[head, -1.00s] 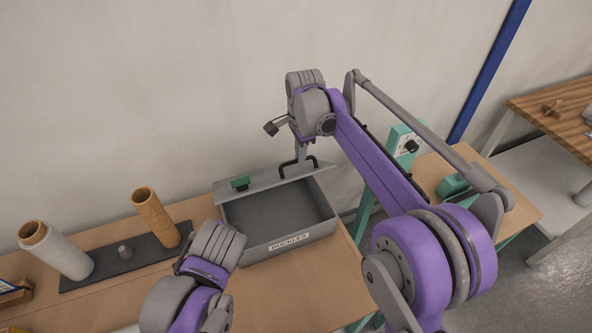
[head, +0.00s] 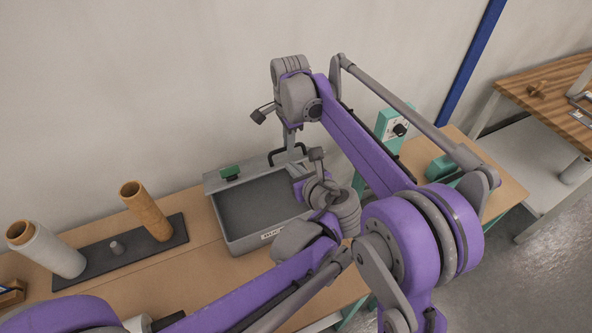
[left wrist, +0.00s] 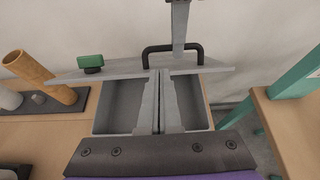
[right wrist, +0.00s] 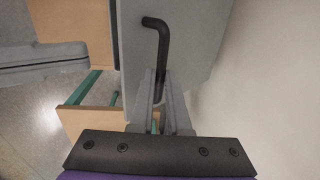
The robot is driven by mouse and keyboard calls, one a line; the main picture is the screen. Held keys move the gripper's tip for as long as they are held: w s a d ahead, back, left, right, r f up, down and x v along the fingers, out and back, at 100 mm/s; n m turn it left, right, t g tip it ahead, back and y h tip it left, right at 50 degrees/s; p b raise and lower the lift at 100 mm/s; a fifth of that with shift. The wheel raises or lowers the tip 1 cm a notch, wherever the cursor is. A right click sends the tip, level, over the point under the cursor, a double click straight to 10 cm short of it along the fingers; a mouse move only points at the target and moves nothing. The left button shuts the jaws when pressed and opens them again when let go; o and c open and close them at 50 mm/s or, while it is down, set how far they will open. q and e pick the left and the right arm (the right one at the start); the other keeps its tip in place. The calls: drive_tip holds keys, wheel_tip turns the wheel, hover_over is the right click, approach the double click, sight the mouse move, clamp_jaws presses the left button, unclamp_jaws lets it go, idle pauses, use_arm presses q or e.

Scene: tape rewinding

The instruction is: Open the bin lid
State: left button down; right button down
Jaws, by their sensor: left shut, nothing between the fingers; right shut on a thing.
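The grey bin (head: 240,242) stands on the wooden table with its inside in view. Its grey lid (head: 213,184) is along the back edge, carrying a green knob (head: 230,173) and a black handle (head: 273,157). My right gripper (head: 290,150) is shut on the handle; the right wrist view shows the handle (right wrist: 157,25) running into the fingers (right wrist: 161,76). My left gripper (head: 297,170) is shut and empty over the bin's right rear part. In the left wrist view its fingers (left wrist: 161,75) point at the lid (left wrist: 130,70), just below the handle (left wrist: 150,50). Contact cannot be told.
Left of the bin, a dark plate (head: 100,267) bears a brown tube (head: 146,210), a white roll (head: 50,250) and a short peg (head: 117,247). A teal stand (head: 390,122) is to the right. My left arm covers the table's front.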

sight(278, 151)
use_arm(q)
drive_tip(key=x, duration=0.6)
use_arm(e)
drive_tip(key=shift+w+a+f, duration=0.1)
drive_tip(key=shift+f, duration=0.05)
use_arm(q)
drive_tip(key=shift+w, duration=0.1)
drive_tip(key=shift+w+a+r, duration=0.25)
drive_tip(key=shift+w+r, duration=0.25)
drive_tip(key=shift+r, duration=0.1)
drive_tip(key=shift+w, duration=0.1)
use_arm(e)
drive_tip(key=c, duration=0.9)
unclamp_jaws()
drive_tip(key=shift+w+a, duration=0.1)
